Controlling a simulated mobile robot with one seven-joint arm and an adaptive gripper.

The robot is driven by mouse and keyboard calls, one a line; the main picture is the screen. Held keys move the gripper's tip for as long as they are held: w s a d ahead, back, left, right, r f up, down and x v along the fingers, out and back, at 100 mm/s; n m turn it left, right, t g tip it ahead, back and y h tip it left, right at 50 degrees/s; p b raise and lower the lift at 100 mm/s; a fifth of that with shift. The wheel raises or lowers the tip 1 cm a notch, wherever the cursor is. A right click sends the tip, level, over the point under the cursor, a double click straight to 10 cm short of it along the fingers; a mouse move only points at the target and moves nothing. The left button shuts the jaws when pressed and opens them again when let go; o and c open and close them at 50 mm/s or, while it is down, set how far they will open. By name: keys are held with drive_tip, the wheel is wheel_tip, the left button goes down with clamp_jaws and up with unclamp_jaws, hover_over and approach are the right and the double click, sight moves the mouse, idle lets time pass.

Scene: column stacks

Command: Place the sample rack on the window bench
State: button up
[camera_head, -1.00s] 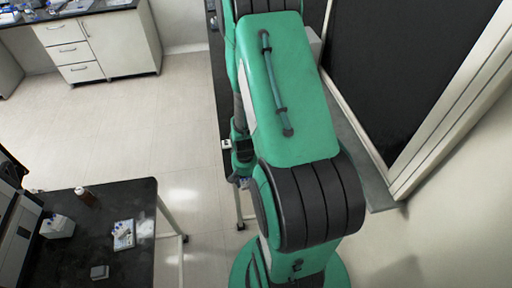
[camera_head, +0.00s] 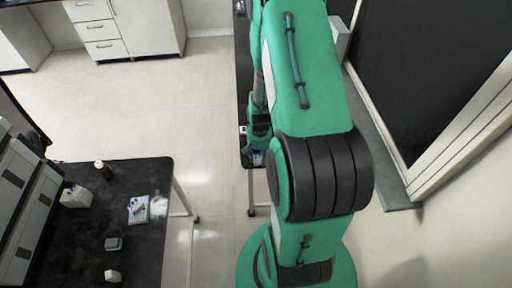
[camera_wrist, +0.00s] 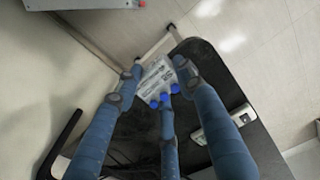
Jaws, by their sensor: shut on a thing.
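The sample rack (camera_wrist: 155,75) is a small white, printed block with several blue-capped vials. In the wrist view it sits between the fingers of my gripper (camera_wrist: 161,80), which is shut on it. In the head view my gripper (camera_head: 258,150) is low beside my arm, and the rack there is mostly hidden. The window bench (camera_head: 243,55) is a narrow black-topped bench along the right wall, largely covered by my arm. In the wrist view its dark top (camera_wrist: 205,60) lies below the rack, near a rounded end. I cannot tell whether the rack touches it.
A small pale device (camera_wrist: 218,125) lies at the bench edge. A black table (camera_head: 75,245) at left holds another white rack with blue caps (camera_head: 138,210), a white box (camera_head: 76,197), a brown bottle (camera_head: 103,170) and small blocks. Open floor (camera_head: 150,100) lies between.

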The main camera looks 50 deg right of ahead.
hover_over(255, 152)
drive_tip(key=shift+d+f, duration=0.1)
drive_tip(key=shift+f, duration=0.35)
drive_tip(key=shift+f, duration=1.75)
drive_tip(key=shift+f+b, duration=0.1)
drive_tip(key=shift+b, duration=0.25)
drive_tip(key=o, duration=1.2)
drive_tip(key=shift+c, duration=0.2)
wheel_tip(255, 152, up, 12)
drive_tip(key=p, duration=0.1)
